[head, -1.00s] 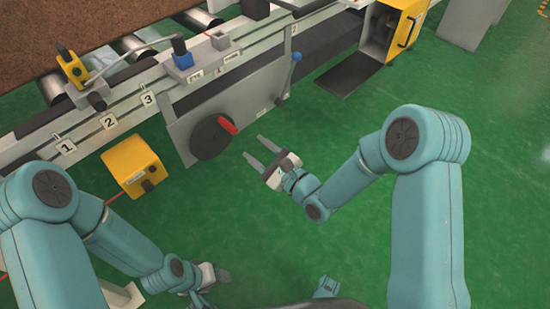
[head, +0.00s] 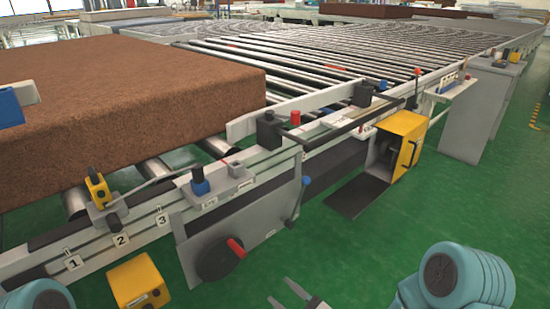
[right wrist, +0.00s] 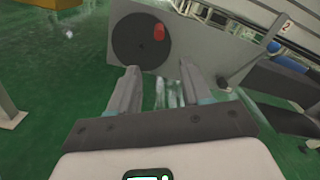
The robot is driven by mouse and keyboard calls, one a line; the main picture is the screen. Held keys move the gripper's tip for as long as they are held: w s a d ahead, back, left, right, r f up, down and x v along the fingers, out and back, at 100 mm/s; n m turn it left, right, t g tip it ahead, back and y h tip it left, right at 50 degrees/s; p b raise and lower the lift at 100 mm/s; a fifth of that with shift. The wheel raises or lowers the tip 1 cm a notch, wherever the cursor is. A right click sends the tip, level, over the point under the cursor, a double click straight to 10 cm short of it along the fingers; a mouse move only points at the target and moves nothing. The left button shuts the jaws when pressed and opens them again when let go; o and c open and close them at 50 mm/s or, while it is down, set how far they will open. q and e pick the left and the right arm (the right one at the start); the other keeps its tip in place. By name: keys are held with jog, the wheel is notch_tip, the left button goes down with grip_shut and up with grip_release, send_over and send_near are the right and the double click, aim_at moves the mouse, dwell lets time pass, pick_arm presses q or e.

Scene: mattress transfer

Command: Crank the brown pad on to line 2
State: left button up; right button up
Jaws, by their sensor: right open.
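The brown pad (head: 130,110) lies on the rollers at the left in the head view. Line plates 1, 2 (head: 121,240) and 3 run along the front rail, with a yellow-topped stop (head: 98,188) standing near plate 2. The crank wheel (head: 221,259), a dark disc with a red handle (head: 236,248), sits on a grey panel below the rail. My right gripper (head: 284,292) is open and empty, in front of and below the wheel, apart from it. In the right wrist view the wheel (right wrist: 138,45) and red handle (right wrist: 159,32) are beyond the open fingers (right wrist: 158,75). My left gripper is not visible.
A yellow box (head: 138,284) stands on the floor left of the wheel. A blue-knobbed lever (head: 306,181) sticks out right of the panel. A yellow housing (head: 403,140) with a dark plate (head: 357,196) is further right. Green floor is open in front.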

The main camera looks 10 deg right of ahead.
dwell(0.3)
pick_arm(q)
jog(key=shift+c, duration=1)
